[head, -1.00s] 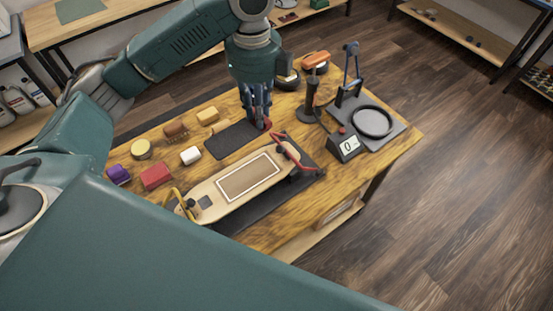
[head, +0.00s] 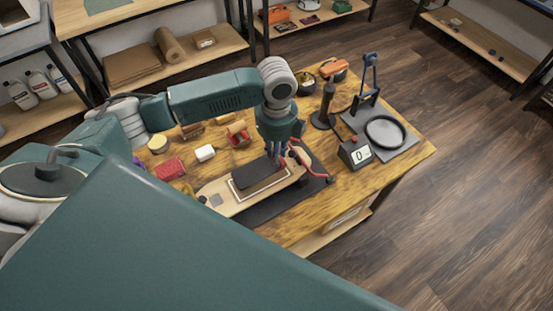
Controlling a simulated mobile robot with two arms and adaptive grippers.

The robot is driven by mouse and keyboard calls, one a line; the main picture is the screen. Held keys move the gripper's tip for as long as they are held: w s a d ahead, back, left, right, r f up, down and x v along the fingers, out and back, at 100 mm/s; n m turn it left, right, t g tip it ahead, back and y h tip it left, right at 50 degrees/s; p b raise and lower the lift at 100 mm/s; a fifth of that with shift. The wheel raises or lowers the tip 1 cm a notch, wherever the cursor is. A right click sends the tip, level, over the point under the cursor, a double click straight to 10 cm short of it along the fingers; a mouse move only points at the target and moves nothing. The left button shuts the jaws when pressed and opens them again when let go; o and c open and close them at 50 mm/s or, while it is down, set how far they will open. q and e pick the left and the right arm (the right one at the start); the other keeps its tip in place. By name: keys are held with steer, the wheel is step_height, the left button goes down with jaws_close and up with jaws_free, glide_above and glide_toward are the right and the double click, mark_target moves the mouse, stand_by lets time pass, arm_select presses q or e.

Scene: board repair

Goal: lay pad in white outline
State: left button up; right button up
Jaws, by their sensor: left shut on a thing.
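The wooden board (head: 212,187) lies on a dark mat on the workbench. Its white outline (head: 262,191) shows along the near and left sides, with a strip of brown inside it. The dark flat pad (head: 255,174) is over the outlined area and covers its far part. I cannot tell whether the pad touches the board or hangs just above it. My left gripper (head: 277,160) is shut on the pad near its right end, and its fingertips are partly hidden. My right gripper is not in view.
A red clamp (head: 304,153) grips the board's right end close to my left gripper. A scale display (head: 360,155), a ring stand (head: 385,133) and a dark post (head: 326,105) stand to the right.

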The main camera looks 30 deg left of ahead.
arm_select(q)
steer(key=shift+f, duration=2)
steer(key=shift+f, duration=0.1)
steer(key=o, duration=0.7)
steer(key=shift+r, duration=0.6)
step_height(320, 180, up, 11)
steer(key=shift+r+b, duration=0.1)
steer(key=shift+b, duration=0.9)
